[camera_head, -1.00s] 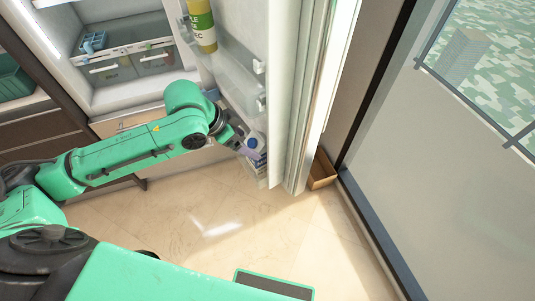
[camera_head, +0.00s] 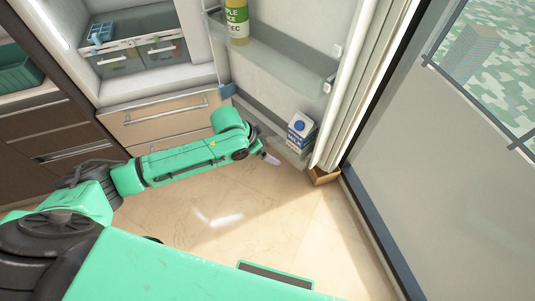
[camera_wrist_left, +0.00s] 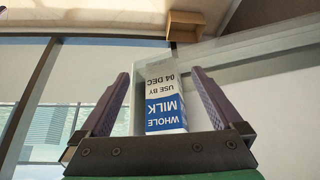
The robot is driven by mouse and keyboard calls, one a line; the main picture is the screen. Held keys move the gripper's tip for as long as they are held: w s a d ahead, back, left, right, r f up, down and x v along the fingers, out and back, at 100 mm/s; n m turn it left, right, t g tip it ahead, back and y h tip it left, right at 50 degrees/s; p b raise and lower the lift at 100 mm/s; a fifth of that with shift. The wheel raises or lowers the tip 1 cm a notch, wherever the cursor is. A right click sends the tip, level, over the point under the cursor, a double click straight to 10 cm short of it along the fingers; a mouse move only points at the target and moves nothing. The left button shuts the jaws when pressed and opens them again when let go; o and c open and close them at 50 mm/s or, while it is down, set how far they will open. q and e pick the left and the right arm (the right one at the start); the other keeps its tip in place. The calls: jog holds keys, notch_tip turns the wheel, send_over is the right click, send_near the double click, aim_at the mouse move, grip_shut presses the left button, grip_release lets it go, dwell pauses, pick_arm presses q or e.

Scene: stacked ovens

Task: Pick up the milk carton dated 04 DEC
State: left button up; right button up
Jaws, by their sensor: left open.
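A blue and white milk carton (camera_head: 300,130) stands in the low bin of the open fridge door. In the left wrist view, the carton (camera_wrist_left: 165,95) shows upside-down print reading WHOLE MILK, USE BY 04 DEC. My left gripper (camera_head: 268,157) is open, to the lower left of the carton in the head view, with a visible gap to it. In the wrist view the carton lies framed between the two fingers of the left gripper (camera_wrist_left: 160,73), beyond them. My right gripper is not in view.
The fridge door (camera_head: 275,50) stands open, with a green-labelled juice bottle (camera_head: 237,25) in its upper bin. A brown box (camera_head: 323,176) lies on the floor by the door's edge. A glazed wall is on the right. The tiled floor (camera_head: 240,215) is mostly clear.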

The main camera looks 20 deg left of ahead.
pick_arm(q)
jog(key=shift+w+a+f, duration=0.1)
jog(key=shift+w+f, duration=0.15)
jog(key=shift+f, duration=0.05)
jog(key=shift+s, duration=0.1)
jog(key=shift+c, duration=0.6)
grip_shut()
dwell(0.7)
jog(key=shift+c, duration=1)
grip_release()
